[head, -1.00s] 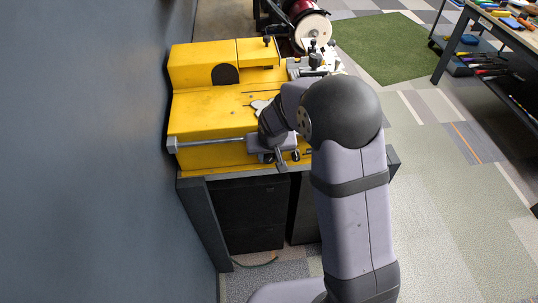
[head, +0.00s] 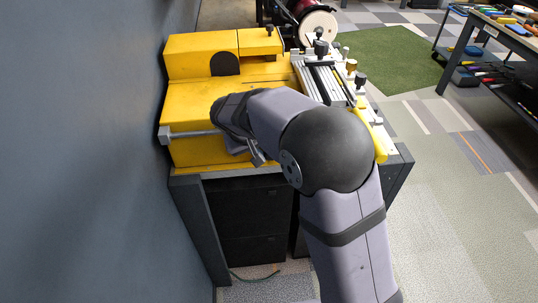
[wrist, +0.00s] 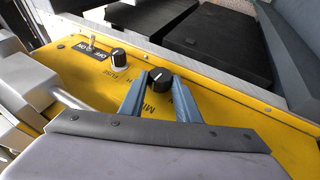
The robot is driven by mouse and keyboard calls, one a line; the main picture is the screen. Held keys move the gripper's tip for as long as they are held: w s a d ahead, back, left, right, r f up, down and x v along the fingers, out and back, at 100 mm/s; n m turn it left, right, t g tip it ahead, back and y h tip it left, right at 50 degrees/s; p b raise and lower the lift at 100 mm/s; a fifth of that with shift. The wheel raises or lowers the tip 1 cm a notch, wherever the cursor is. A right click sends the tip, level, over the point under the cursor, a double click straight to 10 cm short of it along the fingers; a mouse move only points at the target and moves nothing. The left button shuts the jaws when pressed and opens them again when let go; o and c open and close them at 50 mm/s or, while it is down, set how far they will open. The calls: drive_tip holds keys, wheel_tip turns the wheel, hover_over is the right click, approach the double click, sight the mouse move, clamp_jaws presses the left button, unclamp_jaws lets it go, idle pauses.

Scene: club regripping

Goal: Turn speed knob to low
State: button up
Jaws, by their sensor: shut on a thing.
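A black knob (wrist: 160,76) with a white pointer mark sits on the yellow front panel (wrist: 205,100) of the machine in the wrist view. Partly covered lettering that seems to read "MIN" is beside it. My gripper (wrist: 159,80) has one blue-grey finger on each side of this knob and is shut on it. A second knob (wrist: 118,57), black-topped with a pale skirt, is to the left, clear of the fingers. In the head view the yellow machine (head: 200,105) stands on a bench, and my arm hides the knobs and fingertips.
A toggle switch (wrist: 91,40) with an on/off label is left of the knobs. A silver rod (head: 193,134) runs along the machine's front. A grey slotted fixture (head: 322,85) is on its right side. A blue-grey wall (head: 85,150) is close on the left.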

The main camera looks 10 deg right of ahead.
drive_tip(key=shift+s+f, duration=0.1)
drive_tip(key=o, duration=1)
drive_tip(key=shift+o, duration=0.2)
drive_tip(key=shift+a+r, duration=0.15)
drive_tip(key=shift+r, duration=0.2)
drive_tip(key=b+v, duration=0.1)
drive_tip(key=v, duration=0.5)
drive_tip(key=shift+s+r, duration=0.2)
drive_tip(key=shift+r, duration=0.1)
